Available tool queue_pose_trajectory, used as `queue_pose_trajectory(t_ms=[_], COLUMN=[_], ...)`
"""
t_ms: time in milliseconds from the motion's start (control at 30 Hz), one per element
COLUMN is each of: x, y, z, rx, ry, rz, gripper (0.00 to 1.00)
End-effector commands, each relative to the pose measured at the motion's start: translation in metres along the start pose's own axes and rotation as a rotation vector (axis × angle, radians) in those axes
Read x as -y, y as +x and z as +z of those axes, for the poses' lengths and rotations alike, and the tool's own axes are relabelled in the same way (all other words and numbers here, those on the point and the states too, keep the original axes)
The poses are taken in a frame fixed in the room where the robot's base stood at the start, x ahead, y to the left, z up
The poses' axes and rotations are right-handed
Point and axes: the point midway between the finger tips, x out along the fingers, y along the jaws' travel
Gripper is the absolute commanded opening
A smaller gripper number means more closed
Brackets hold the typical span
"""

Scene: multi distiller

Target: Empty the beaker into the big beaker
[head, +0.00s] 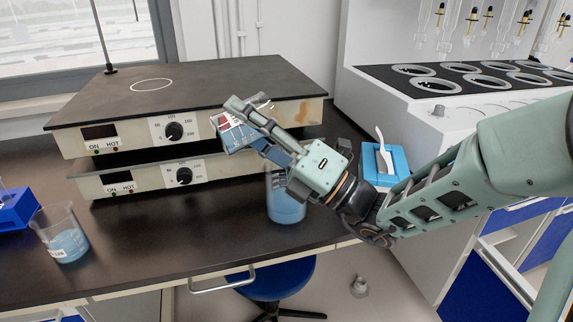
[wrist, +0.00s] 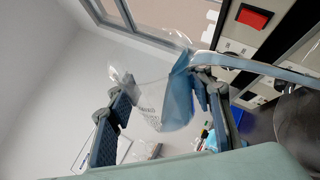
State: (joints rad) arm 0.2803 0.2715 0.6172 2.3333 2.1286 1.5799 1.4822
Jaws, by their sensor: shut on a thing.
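My gripper (head: 243,124) is shut on a small clear beaker (head: 232,136), raised in front of the stacked hot plates. The held beaker is tilted and has blue liquid in it. In the wrist view, my gripper (wrist: 163,96) has one finger on each side of the beaker (wrist: 152,108), with blue liquid (wrist: 180,100) toward its right side. The big beaker (head: 286,207) stands upright on the dark bench, below and to the right of the held beaker. It holds blue liquid, and my gripper hides its upper part. Whether liquid is flowing out cannot be told.
Another beaker (head: 62,236) with blue liquid stands at the left, beside a blue rack (head: 16,210). Two stacked hot plates (head: 205,92) fill the back of the bench. A blue holder (head: 398,160) is at the right. The bench front left of centre is clear.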

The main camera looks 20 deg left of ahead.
Motion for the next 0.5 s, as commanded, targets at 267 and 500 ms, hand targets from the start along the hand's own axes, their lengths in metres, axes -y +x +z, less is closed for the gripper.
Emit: queue_pose_trajectory(t_ms=[267,500], x=[-0.0001,-0.0006], y=[-0.0017,-0.0031], z=[0.0048,0.0089], rx=[0.022,0.04], ry=[0.025,0.05], rz=[0.011,0.021], gripper=[0.18,0.18])
